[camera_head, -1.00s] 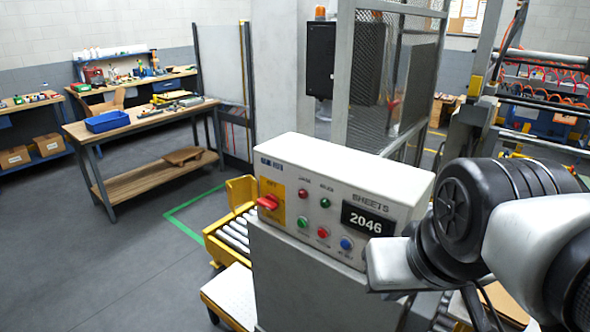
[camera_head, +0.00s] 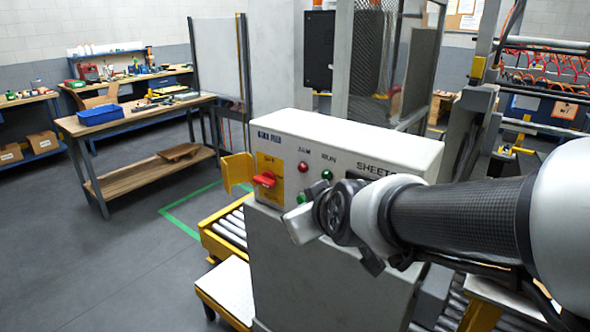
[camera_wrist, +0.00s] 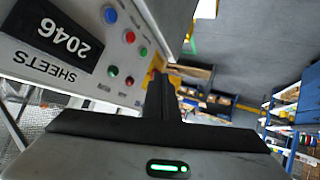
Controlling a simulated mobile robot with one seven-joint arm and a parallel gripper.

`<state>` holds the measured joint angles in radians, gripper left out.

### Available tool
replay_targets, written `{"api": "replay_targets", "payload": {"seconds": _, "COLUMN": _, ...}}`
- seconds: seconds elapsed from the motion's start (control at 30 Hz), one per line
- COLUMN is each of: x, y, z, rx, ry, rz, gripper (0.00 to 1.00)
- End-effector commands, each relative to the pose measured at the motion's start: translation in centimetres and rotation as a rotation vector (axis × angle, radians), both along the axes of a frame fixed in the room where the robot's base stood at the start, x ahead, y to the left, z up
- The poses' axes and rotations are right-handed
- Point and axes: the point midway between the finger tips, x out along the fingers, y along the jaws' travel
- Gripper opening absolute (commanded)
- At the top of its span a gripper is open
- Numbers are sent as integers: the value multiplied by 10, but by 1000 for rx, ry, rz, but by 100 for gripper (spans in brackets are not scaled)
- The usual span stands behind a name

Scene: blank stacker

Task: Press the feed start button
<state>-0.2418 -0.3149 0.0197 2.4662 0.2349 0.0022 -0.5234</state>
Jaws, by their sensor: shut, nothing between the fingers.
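In the wrist view the green button (camera_wrist: 144,53) lies in a row with a red button (camera_wrist: 130,37) and a blue button (camera_wrist: 111,15). My gripper (camera_wrist: 159,78) is shut and empty, close before the panel; contact cannot be told.
The sheet counter (camera_wrist: 68,40) reads 2046; my arm hides most of it in the head view. A yellow-framed roller conveyor (camera_head: 230,228) stands left of the panel's pedestal. A workbench with a blue bin (camera_head: 100,115) is farther left, with open floor between.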

Motion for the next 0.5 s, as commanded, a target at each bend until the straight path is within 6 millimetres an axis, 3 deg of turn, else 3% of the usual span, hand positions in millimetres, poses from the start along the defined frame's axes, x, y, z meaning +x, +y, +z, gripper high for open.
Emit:
{"api": "replay_targets", "payload": {"seconds": 0.03, "x": 21, "y": 22, "z": -44, "rx": -42, "ry": -78, "rz": 46, "gripper": 0}}
{"api": "replay_targets", "payload": {"seconds": 0.2, "x": 66, "y": 61, "z": -88, "rx": -216, "ry": -359, "rz": 93, "gripper": 0}}
{"api": "replay_targets", "payload": {"seconds": 0.33, "x": 78, "y": 74, "z": -107, "rx": -338, "ry": -499, "rz": 84, "gripper": 0}}
{"api": "replay_targets", "payload": {"seconds": 0.5, "x": 81, "y": 80, "z": -113, "rx": -420, "ry": -582, "rz": 68, "gripper": 0}}
